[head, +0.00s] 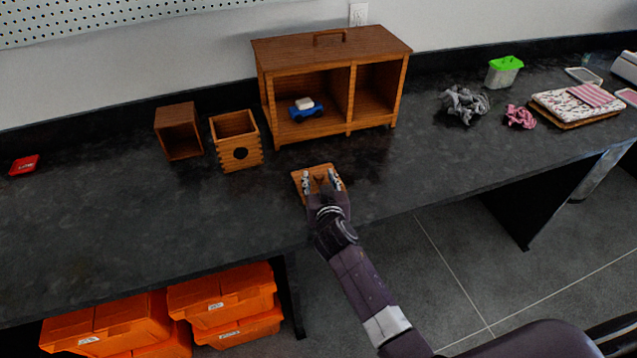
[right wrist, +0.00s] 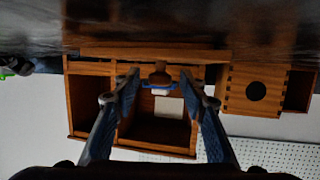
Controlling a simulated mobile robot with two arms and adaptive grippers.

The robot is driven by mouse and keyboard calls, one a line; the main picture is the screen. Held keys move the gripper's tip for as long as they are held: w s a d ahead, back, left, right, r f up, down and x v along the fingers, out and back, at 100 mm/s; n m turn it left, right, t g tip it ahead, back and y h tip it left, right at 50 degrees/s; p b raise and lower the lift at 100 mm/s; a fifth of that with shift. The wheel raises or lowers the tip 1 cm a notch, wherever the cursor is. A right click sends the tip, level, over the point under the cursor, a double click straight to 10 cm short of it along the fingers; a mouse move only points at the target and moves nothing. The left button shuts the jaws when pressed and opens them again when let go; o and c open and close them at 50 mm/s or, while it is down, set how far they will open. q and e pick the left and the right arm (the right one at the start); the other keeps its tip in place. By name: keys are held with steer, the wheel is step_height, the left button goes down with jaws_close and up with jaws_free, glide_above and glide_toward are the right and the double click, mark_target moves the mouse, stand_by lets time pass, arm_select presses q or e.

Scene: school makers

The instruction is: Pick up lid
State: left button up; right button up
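The lid (head: 313,170) is a small flat wooden board lying on the dark bench near its front edge. In the right wrist view, which is upside down, the lid (right wrist: 100,53) shows edge-on with a wooden knob (right wrist: 159,76) on it. My right gripper (head: 321,183) is over the lid, its fingers spread. In the right wrist view the fingers (right wrist: 160,84) stand on either side of the knob, with gaps visible between. Part of the lid is hidden under the gripper. My left gripper is not in view.
Behind the lid stands a wooden cabinet (head: 330,50) holding a blue toy car (head: 305,110). An open wooden box with a round hole (head: 236,141) and another box (head: 178,130) stand left. Crumpled grey cloth (head: 464,104) lies right. Orange bins (head: 222,305) sit below the bench.

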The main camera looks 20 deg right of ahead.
jaws_close()
steer(key=shift+r, duration=0.15)
